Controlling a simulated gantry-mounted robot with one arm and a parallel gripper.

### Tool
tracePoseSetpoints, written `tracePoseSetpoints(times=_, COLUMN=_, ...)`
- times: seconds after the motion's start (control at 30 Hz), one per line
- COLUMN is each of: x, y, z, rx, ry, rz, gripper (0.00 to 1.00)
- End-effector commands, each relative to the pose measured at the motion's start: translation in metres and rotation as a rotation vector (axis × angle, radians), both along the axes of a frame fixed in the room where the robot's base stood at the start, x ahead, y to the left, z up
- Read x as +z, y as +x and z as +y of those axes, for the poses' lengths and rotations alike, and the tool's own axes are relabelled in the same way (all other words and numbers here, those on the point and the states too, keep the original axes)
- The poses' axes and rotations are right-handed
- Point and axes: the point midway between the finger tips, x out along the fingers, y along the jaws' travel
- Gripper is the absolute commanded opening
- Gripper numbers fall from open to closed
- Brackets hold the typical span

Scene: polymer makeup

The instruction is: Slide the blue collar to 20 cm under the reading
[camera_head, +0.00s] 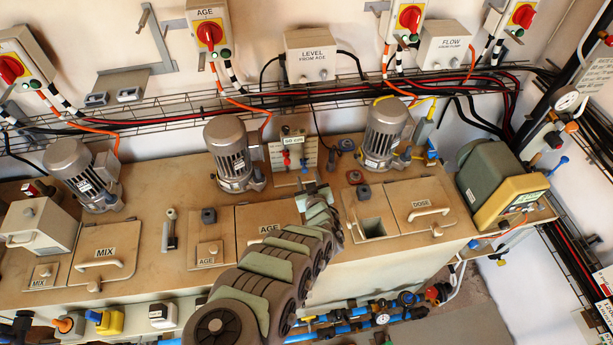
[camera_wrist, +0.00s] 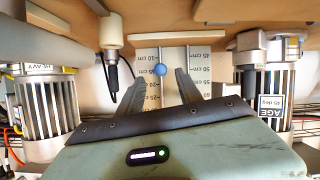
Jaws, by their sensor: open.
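The blue collar (camera_wrist: 161,70) shows in the wrist view as a round blue piece on a thin upright rod, in front of a white scale board (camera_wrist: 200,75) with cm marks. My gripper (camera_wrist: 159,78) is open, its fingers to the left and right of the blue piece with gaps on both sides. Whether it lies between the fingertips in depth I cannot tell. In the head view, the gauge panel (camera_head: 307,150) carries a sign reading 60 cm (camera_head: 293,141), red pieces (camera_head: 286,160) at left and a blue piece (camera_head: 304,163) at right. My arm reaches up just below it.
Grey motors (camera_head: 233,154) (camera_head: 386,134) stand left and right of the panel; they flank my gripper in the wrist view. An open hatch (camera_head: 373,227) lies at the right on the tank top. A cable tray (camera_head: 340,88) runs along the wall behind.

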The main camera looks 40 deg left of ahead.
Motion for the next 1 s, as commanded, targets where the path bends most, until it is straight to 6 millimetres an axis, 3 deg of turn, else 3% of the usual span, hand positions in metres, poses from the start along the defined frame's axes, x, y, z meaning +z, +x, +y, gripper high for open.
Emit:
tracePoseSetpoints(times=0.23, x=-0.014, y=0.013, z=0.016, rx=0.000, ry=-0.001, rz=0.002, gripper=0.42)
tracePoseSetpoints(times=0.43, x=-0.015, y=0.020, z=0.026, rx=0.000, ry=0.003, rz=0.002, gripper=0.42)
tracePoseSetpoints(times=0.8, x=-0.015, y=0.021, z=0.028, rx=-0.002, ry=0.002, rz=0.003, gripper=0.42)
tracePoseSetpoints(times=1.0, x=-0.015, y=0.021, z=0.028, rx=-0.002, ry=0.002, rz=0.003, gripper=0.27)
